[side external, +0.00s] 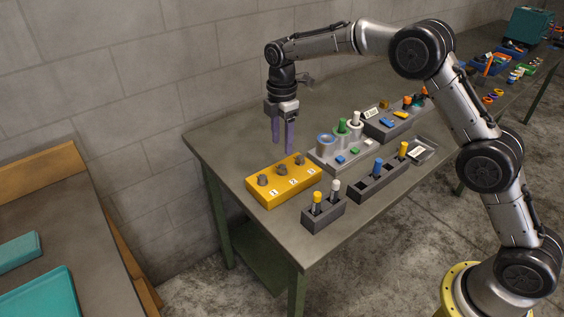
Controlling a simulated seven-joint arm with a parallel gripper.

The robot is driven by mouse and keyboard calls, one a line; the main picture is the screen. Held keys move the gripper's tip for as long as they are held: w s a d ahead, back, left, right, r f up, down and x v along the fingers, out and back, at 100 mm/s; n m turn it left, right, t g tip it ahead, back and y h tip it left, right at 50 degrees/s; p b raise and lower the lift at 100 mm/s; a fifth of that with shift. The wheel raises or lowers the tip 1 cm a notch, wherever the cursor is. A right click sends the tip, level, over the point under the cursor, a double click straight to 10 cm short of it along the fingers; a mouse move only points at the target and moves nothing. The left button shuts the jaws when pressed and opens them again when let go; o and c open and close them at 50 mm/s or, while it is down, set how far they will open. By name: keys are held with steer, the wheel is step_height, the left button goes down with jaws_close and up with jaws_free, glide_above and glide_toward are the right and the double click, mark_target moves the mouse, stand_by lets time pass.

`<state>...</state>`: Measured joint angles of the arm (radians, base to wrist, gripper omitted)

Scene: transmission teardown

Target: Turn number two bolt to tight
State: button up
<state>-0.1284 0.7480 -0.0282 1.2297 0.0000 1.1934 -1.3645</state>
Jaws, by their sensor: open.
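A yellow block (284,183) lies near the left end of the table, with three dark bolts in a row on top and small white number labels in front of them. The number two bolt (281,169) is the middle one; how tight it sits cannot be told. The bolt on the left (263,180) and the bolt on the right (299,160) stand beside it. My gripper (282,148) hangs above and behind the block, pointing down, with its two purple fingers apart. It is open and empty and appears clear of the bolts.
A dark holder (323,214) with a yellow-topped and a white-topped tool stands at the front edge. A longer dark rack (378,181) and a grey fixture (326,160) with green and blue parts stand to the right. Bare table (225,142) lies left of my gripper.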

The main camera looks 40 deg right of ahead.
mark_target(282, 167)
step_height(282, 167, down, 8)
steer(key=shift+r, duration=0.1)
stand_by(0.4)
jaws_close()
